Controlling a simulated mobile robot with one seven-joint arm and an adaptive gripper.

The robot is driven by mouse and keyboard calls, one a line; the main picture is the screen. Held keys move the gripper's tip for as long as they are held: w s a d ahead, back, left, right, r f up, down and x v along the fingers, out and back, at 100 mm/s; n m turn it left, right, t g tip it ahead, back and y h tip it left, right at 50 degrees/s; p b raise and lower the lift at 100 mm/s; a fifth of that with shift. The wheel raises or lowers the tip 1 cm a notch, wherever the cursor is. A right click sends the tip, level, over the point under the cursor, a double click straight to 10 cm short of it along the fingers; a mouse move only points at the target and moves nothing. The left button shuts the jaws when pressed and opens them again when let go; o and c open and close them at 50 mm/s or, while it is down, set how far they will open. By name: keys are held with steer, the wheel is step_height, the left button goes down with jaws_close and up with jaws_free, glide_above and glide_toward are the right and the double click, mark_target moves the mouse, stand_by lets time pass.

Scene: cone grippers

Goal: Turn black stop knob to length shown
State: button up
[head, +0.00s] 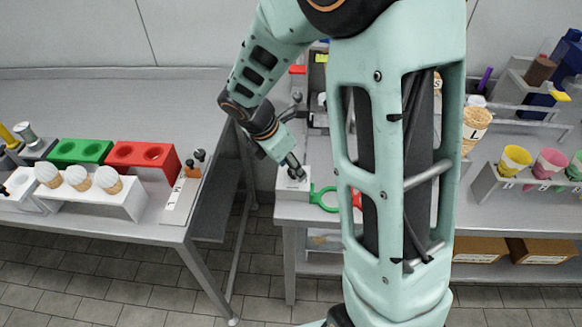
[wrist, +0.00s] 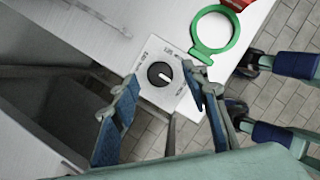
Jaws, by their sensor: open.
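The black knob (wrist: 160,74) sits on a white square plate (wrist: 152,96) with small printed lettering around it, too small to read for certain. A pale pointer mark shows on the knob. My gripper (wrist: 160,77) is open, with one blue-padded finger on each side of the knob in the wrist view. I see gaps between the fingers and the knob; the height above it is hard to tell. In the head view my gripper (head: 296,172) is over the white box (head: 291,184) at the table corner, and it hides the knob there.
A green ring (wrist: 196,50) lies right beside the plate, with a red part (wrist: 236,4) beyond it. The table edge is close by, with floor beyond. A left table (head: 130,85) holds a white cone rack (head: 125,205) and red and green blocks. Cups in a rack (head: 500,190) stand right.

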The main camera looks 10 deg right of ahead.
steer(key=shift+w+d+f, duration=0.1)
steer(key=shift+d+f, duration=0.1)
steer(key=shift+f, duration=0.2)
steer(key=shift+c, duration=0.4)
jaws_close()
